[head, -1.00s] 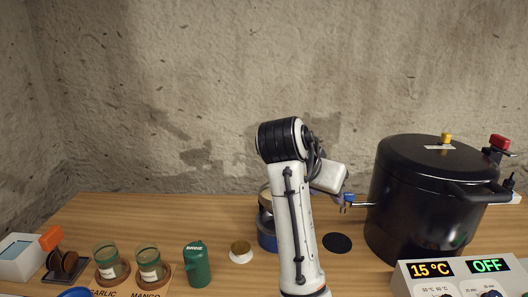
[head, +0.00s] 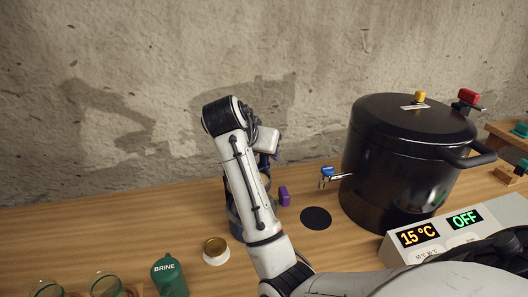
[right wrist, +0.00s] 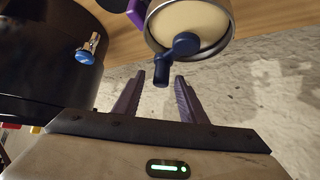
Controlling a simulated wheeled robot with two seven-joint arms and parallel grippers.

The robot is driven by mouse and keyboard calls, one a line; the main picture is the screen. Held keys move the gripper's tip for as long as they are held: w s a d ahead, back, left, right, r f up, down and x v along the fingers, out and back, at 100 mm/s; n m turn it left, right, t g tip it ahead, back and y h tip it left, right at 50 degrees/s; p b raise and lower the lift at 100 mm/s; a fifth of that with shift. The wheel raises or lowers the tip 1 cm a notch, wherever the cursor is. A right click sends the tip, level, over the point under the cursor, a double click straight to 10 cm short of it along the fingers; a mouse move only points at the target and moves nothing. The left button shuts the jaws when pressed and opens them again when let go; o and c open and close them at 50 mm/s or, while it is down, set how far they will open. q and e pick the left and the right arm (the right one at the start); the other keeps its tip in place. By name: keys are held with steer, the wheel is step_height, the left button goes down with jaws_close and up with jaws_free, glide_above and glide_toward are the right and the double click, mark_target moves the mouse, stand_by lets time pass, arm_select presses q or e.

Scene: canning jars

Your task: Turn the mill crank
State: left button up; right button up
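The mill shows in the right wrist view as a round metal rim (right wrist: 222,40) around a cream inside. Its blue crank (right wrist: 184,43) lies across the top, with the knob pointing down in the picture. My right gripper (right wrist: 161,80) is open, with the knob in line with the gap between its fingertips and clear space on both sides. In the head view the mill (head: 234,222) is mostly hidden behind my right arm, and the gripper's fingers cannot be made out. A purple part (head: 284,196) shows beside the mill. My left gripper is not in view.
A black canner (head: 410,160) with a blue-handled tap (head: 326,172) stands right of the mill, near a black disc (head: 316,218). A control box (head: 425,240) sits in front. A brass-topped white piece (head: 216,251), a green brine bottle (head: 168,275) and jars (head: 106,286) are at front left.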

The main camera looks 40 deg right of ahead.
mark_target(268, 165)
steer(key=shift+x, duration=0.85)
jaws_close()
steer(key=m+g, duration=0.1)
steer(key=s+m+g, duration=0.1)
steer(key=m, duration=0.1)
steer(key=s+m+g, duration=0.1)
steer(key=shift+a+r+m+h, duration=0.1)
steer(key=shift+a+m+h, duration=0.2)
steer(key=shift+a+h, duration=0.1)
steer(key=m+g, duration=0.1)
steer(key=s+m+g, duration=0.1)
steer(key=m+g, duration=0.1)
steer(key=shift+s+a+m, duration=0.1)
steer(key=shift+a+m, duration=0.2)
steer(key=shift+a, duration=0.1)
steer(key=m+g, duration=0.1)
steer(key=a+m+g+y, duration=0.1)
steer(key=m, duration=0.1)
steer(key=s+m+g+y, duration=0.1)
steer(key=shift+s+a, duration=0.1)
steer(key=shift+a, duration=0.25)
steer(key=shift+s+a+m+g+y, duration=0.1)
steer(key=shift+a+m+g+y, duration=0.3)
steer(key=shift+m, duration=0.4)
steer(key=shift+s+a+m+g+y, duration=0.1)
steer(key=shift+a+m+g+y, duration=0.1)
steer(key=shift+m+g+y, duration=0.45)
steer(key=shift+s+a+m+g+y, duration=0.15)
steer(key=shift+a+m+y, duration=0.15)
steer(key=shift+m, duration=0.65)
